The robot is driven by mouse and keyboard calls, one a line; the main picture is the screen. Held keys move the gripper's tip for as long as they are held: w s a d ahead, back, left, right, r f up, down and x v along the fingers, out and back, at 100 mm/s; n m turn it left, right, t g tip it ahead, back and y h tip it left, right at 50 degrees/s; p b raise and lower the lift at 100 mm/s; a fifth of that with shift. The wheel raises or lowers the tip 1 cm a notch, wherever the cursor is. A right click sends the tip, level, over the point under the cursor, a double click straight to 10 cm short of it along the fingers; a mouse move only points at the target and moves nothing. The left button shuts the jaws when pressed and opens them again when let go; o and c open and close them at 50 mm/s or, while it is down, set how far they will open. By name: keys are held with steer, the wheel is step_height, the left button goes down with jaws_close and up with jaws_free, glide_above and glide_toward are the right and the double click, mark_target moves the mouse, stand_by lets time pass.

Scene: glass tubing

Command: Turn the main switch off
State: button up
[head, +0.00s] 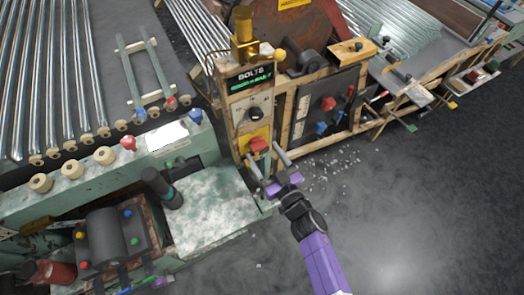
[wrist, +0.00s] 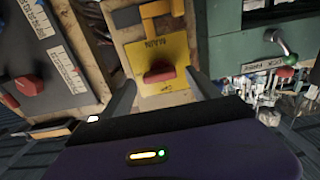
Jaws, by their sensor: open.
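The main switch (head: 258,145) is a red handle on a yellow plate (head: 247,138), low on the front of a narrow wooden post. In the wrist view, the red handle (wrist: 158,73) sits in the middle of the yellow plate (wrist: 160,48), whose lettering "MAIN" appears upside down. The handle lies roughly crosswise there. My gripper (head: 267,160) is open and empty, in front of and just below the switch in the head view. In the wrist view its two fingers stand either side of the red handle. I cannot tell whether either finger touches it.
Above the switch are a black knob (head: 255,114) and a lit "BOLTS" display (head: 250,78). A dark panel (head: 318,112) with red and blue knobs stands to the right. A green machine (head: 205,207) stands close on the left. Broken glass bits (head: 335,170) litter the open floor.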

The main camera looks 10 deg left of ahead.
steer(key=shift+x, duration=1.05)
steer(key=shift+c, duration=0.2)
steer(key=c, duration=1.3)
